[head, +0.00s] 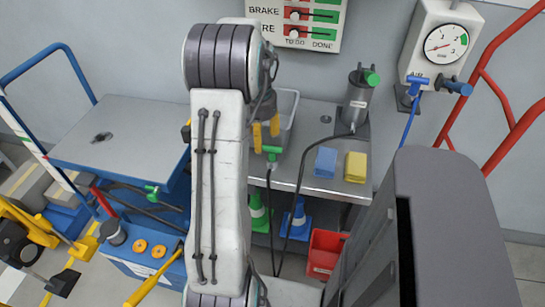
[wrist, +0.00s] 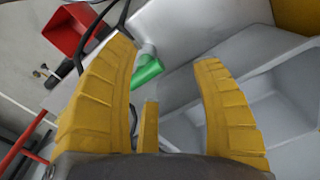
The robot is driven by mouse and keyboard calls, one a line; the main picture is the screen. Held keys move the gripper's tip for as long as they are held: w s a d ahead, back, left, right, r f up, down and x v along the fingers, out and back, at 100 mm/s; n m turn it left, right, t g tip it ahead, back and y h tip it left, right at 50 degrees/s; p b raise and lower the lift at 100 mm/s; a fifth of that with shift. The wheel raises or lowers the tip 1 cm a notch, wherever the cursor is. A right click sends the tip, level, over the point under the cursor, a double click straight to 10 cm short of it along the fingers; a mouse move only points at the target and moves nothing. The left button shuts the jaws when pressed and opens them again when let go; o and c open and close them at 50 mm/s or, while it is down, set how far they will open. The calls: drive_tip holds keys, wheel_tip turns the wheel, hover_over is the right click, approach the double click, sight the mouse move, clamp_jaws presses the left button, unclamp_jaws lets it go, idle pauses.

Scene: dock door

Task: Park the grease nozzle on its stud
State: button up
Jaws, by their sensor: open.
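The grease nozzle (head: 272,151), green with a black hose, is at the front edge of the steel bench, just below my gripper (head: 266,131). In the wrist view, the green nozzle (wrist: 147,70) shows beyond my gripper (wrist: 170,55), close to the left finger and partly hidden by it. A pale grey piece adjoins its upper end; I cannot tell whether this is the stud. My gripper's yellow fingers are apart, with nothing clearly held between them. The hose hangs below the bench and loops up to the grey grease pump (head: 357,98).
A grey tray (head: 291,98) lies behind my gripper. A red bin (head: 326,253) and cones stand below. A blue trolley (head: 120,140) stands left; a gauge (head: 445,42) is at right.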

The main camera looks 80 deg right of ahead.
sight(272, 150)
drive_tip(key=shift+m, duration=0.5)
drive_tip(key=s+f, duration=0.1)
drive_tip(key=s+d+f, duration=0.1)
drive_tip(key=s, duration=0.1)
drive_tip(key=shift+s+d+f, duration=0.1)
drive_tip(key=shift+d+f, duration=0.05)
drive_tip(key=shift+a+f, duration=0.2)
drive_tip(key=shift+f, duration=3.1)
drive_tip(key=shift+c, duration=0.2)
clamp_jaws()
